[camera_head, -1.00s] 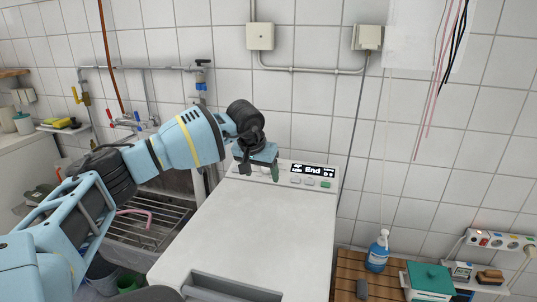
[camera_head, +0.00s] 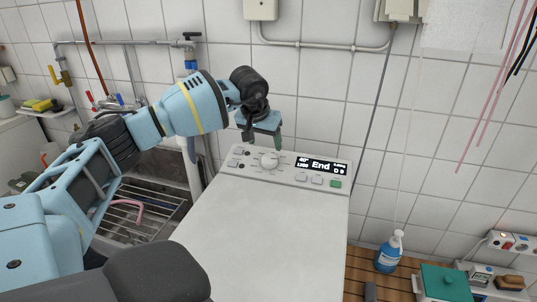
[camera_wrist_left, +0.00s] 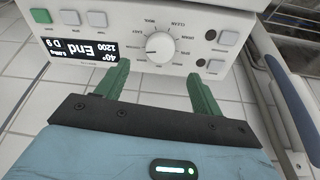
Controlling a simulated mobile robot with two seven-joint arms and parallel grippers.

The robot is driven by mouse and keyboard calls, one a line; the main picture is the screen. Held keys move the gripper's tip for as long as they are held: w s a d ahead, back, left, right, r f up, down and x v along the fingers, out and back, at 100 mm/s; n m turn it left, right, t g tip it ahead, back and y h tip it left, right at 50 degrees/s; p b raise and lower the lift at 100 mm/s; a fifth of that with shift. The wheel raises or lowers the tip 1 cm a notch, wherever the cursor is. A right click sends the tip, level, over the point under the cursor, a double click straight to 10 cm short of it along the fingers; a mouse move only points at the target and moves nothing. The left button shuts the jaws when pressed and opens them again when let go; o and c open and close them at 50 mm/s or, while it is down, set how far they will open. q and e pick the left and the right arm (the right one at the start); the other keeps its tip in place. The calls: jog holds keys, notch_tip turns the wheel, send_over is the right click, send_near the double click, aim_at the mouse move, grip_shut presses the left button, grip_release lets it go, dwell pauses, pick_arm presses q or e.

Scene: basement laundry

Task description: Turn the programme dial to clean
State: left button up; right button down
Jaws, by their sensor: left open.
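The programme dial (camera_head: 270,160) is a round white knob on the white control panel of a top-loading washer (camera_head: 262,225). In the left wrist view the dial (camera_wrist_left: 159,46) appears upside down, ringed by printed labels, with CLEAN among them. I cannot tell for sure which label it points to. My left gripper (camera_head: 262,138) is open and empty, above and behind the dial in the head view. In the wrist view its two green fingers (camera_wrist_left: 157,82) are spread to either side below the dial, apart from it. My right gripper is not in view.
The display (camera_head: 320,166) reads End, with buttons beneath it and a green one (camera_head: 336,183) at the right. A tiled wall rises close behind the panel. A sink with a rack (camera_head: 140,210) is at left. A blue bottle (camera_head: 389,253) stands on a slatted surface at right.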

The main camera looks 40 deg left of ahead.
aim_at(269, 158)
pick_arm(q)
jog(key=x, duration=0.7)
jog(key=shift+w+f, duration=0.1)
jog(key=shift+f, duration=0.3)
jog(key=c, duration=1)
